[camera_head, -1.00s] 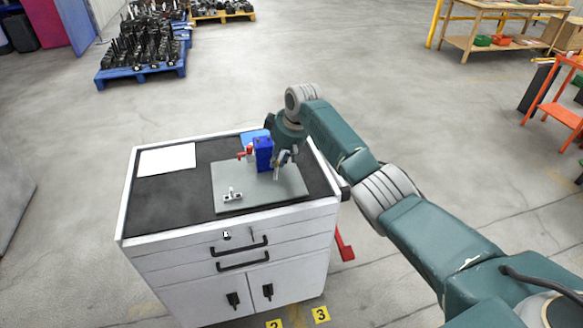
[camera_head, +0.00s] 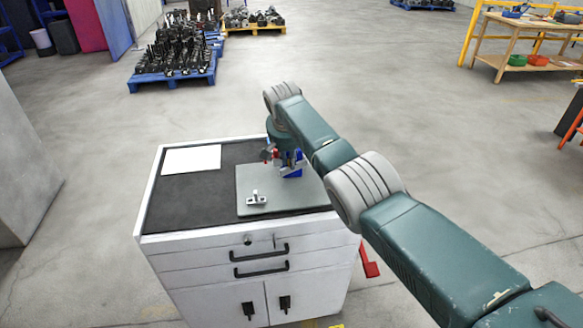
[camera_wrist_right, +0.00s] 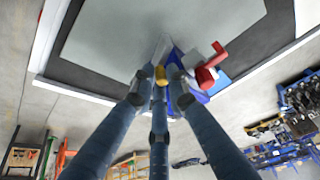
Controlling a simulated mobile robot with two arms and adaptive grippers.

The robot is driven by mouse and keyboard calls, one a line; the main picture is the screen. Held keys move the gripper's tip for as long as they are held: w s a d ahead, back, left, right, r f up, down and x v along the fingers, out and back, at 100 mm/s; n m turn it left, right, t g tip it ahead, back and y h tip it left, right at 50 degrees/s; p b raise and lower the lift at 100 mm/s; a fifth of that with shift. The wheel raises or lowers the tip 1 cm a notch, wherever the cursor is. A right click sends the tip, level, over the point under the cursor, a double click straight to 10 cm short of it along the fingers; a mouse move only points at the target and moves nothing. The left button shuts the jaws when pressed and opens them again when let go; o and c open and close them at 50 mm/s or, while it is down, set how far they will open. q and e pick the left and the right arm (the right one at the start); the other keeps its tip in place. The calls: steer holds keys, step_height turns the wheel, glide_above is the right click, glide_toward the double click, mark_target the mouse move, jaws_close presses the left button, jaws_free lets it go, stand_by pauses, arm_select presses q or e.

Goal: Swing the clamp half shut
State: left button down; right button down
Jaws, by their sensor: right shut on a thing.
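In the right wrist view, the gripper's fingers (camera_wrist_right: 160,76) close together on a small yellowish and grey piece at the clamp. The blue body (camera_wrist_right: 176,60) and the red part (camera_wrist_right: 208,72) show just beyond them. How far the clamp is swung is hidden by the fingers. My left gripper is not in view.
A small metal bracket (camera_head: 256,198) lies on the plate left of the clamp. A white sheet (camera_head: 192,159) lies at the cabinet's back left. Black cabinet top (camera_head: 190,200) is clear at the left. Pallets with dark parts (camera_head: 175,62) stand far behind.

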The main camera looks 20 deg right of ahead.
steer(key=shift+w+a+m+b, duration=0.15)
steer(key=shift+w+m+b, duration=0.05)
steer(key=shift+m+b, duration=0.35)
steer(key=c, duration=1.8)
jaws_free()
steer(key=shift+o, duration=0.2)
steer(key=v, duration=1.2)
steer(key=shift+a, duration=0.2)
steer(key=shift+w, duration=0.15)
steer(key=shift+c, duration=0.3)
